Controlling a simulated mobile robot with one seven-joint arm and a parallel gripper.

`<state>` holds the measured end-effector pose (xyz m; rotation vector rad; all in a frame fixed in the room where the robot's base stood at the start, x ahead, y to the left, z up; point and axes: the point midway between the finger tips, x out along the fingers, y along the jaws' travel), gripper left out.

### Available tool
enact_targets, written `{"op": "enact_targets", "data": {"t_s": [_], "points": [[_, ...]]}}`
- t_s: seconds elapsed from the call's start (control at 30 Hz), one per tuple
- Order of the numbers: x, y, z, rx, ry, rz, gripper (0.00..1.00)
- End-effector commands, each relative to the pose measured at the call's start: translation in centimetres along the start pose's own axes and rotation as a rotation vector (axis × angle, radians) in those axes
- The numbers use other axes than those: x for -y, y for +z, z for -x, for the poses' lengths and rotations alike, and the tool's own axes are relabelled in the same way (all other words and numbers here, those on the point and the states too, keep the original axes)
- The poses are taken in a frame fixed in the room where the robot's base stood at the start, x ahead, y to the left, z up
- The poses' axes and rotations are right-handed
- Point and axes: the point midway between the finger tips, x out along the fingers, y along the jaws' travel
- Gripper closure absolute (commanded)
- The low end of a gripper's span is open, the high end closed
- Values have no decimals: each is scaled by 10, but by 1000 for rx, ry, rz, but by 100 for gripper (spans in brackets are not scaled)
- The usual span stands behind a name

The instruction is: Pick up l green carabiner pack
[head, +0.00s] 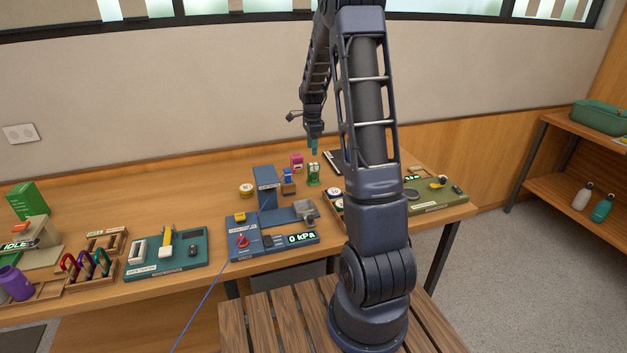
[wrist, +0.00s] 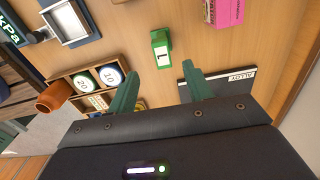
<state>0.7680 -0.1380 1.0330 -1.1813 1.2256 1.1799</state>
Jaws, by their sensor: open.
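The green carabiner pack (head: 313,174) is a small upright green box with a white label on the wooden bench, left of my arm. In the wrist view the green pack (wrist: 160,44), marked "L", lies just beyond my fingertips, between their lines. My gripper (head: 313,145) is above it in the head view. Its two green fingers (wrist: 160,70) are spread apart with nothing between them. The fingers do not touch the pack in the wrist view.
A pink pack (head: 297,160) stands left of and behind the green one; it also shows in the wrist view (wrist: 228,11). A small blue item (head: 288,175) is close on the left. A dark "ALLOY" tray (wrist: 228,80) and a wooden tray (wrist: 58,76) with numbered round items flank my fingers.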

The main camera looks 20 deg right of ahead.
Motion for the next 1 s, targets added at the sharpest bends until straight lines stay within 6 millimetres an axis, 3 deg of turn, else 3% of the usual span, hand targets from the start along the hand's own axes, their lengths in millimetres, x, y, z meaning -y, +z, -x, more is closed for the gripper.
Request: {"op": "enact_targets", "data": {"t_s": [0.4, 0.73, 1.0], "points": [[1, -1, -50, -1, 3, -8, 49], [2, -3, -68, 0, 3, -7, 49], [2, -7, -104, 0, 4, -7, 49]]}}
